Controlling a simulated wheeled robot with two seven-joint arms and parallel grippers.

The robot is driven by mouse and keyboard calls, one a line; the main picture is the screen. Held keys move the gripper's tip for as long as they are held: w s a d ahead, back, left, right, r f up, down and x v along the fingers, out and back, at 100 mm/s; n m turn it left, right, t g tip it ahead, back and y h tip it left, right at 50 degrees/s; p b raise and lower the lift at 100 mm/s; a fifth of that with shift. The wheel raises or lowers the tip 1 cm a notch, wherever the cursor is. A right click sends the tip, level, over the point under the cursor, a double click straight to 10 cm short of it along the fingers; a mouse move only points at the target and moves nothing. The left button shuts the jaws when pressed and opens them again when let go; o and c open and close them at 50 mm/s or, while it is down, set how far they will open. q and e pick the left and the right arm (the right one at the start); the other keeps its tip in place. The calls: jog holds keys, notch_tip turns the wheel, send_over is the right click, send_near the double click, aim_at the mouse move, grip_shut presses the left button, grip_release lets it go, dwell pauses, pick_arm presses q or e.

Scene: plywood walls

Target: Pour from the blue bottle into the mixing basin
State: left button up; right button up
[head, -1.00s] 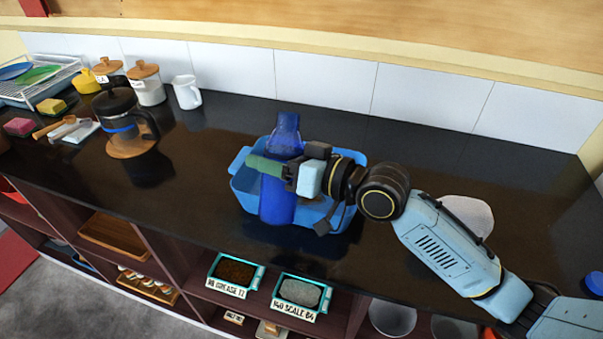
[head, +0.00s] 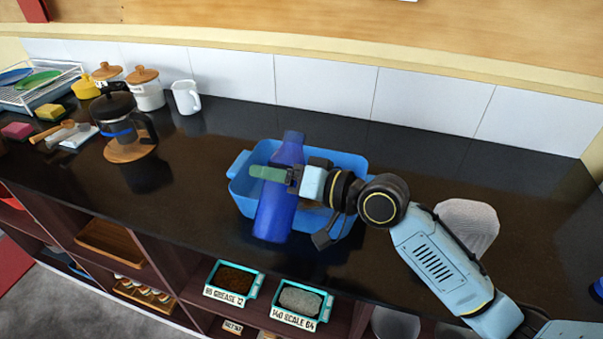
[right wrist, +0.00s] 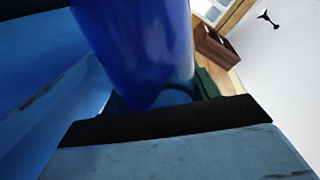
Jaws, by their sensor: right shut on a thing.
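The blue bottle (head: 275,212) is held by my right gripper (head: 282,174) above the near left part of the mixing basin. The bottle leans in the head view, its narrow neck up and to the right and its wide end toward the counter's front. The mixing basin (head: 238,187) is a light blue tub with handles on the black counter; the bottle and my right arm hide much of its inside. In the right wrist view the bottle (right wrist: 140,45) fills the upper middle, close to the gripper. No liquid stream shows. My left gripper is out of view.
A French press (head: 122,122) on a wooden board, white jars, a white pitcher (head: 186,97) and a dish rack (head: 40,88) stand at the left. A pale round object (head: 470,222) lies right of my arm. Labelled trays (head: 232,280) sit on the shelf below.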

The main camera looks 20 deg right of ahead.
jog(key=shift+s+a+f+m, duration=0.2)
jog(key=shift+f+m, duration=0.1)
jog(key=shift+m, duration=0.2)
dwell(0.4)
jog(key=shift+s+r+m+g+p, duration=0.2)
jog(key=shift+m+g+p, duration=0.3)
jog(key=shift+m, duration=0.3)
dwell(0.5)
jog(key=shift+a+r+m+p, duration=0.1)
jog(key=shift+r+m+p, duration=0.3)
jog(key=shift+m+p, duration=0.3)
dwell(0.7)
jog(key=shift+w+d+f+m+p, duration=0.1)
jog(key=shift+w+d+m+p, duration=0.25)
jog(key=shift+m+p, duration=0.4)
dwell(0.7)
jog(key=shift+f+m+g+y+p, duration=0.2)
jog(key=shift+m+g+y+p, duration=0.3)
jog(key=shift+p, duration=0.3)
dwell(2.2)
